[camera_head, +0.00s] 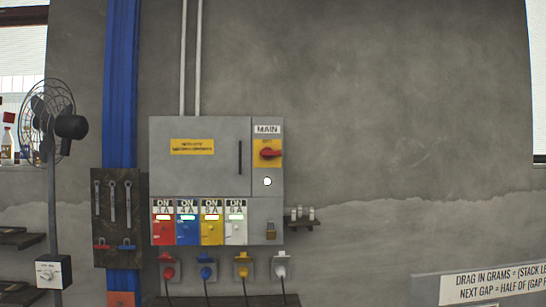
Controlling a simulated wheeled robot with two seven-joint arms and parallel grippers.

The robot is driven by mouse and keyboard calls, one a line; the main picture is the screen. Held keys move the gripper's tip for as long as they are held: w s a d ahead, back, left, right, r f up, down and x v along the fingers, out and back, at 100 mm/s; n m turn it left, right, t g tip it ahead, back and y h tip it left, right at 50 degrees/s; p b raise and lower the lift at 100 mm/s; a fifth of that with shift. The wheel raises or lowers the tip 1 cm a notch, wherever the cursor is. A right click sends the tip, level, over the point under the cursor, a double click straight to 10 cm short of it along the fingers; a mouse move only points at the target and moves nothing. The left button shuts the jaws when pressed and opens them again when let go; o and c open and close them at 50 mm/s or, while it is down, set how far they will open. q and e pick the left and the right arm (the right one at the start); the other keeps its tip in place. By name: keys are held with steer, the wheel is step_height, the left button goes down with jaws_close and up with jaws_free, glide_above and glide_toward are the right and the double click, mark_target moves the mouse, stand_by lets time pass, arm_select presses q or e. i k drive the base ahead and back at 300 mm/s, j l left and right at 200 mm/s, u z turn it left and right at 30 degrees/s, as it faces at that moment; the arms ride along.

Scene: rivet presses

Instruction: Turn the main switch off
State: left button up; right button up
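The main switch (269,153) is a red rotary handle on a yellow plate, under a white "MAIN" label (267,129). It sits at the upper right of a grey electrical cabinet (220,182) on the wall. The handle looks roughly horizontal; the small print on its plate is too small to read. A round white lamp (267,181) is below the switch. Neither of my grippers is in view.
Red, blue, yellow and white breakers marked "ON" (200,222) line the cabinet's lower part. A padlock (270,230) hangs at lower right. Colored plugs (207,271) are below. A fan (48,120) and tool board (118,217) stand left. The wall right of the cabinet is mostly clear.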

mark_target(267, 152)
steer(key=i+l, duration=0.15)
steer(key=i, duration=0.5)
steer(key=i+l, duration=0.15)
steer(key=i, duration=0.5)
steer(key=i+l, duration=0.1)
steer(key=i, duration=0.6)
steer(key=i+l, duration=0.15)
steer(key=i, duration=0.5)
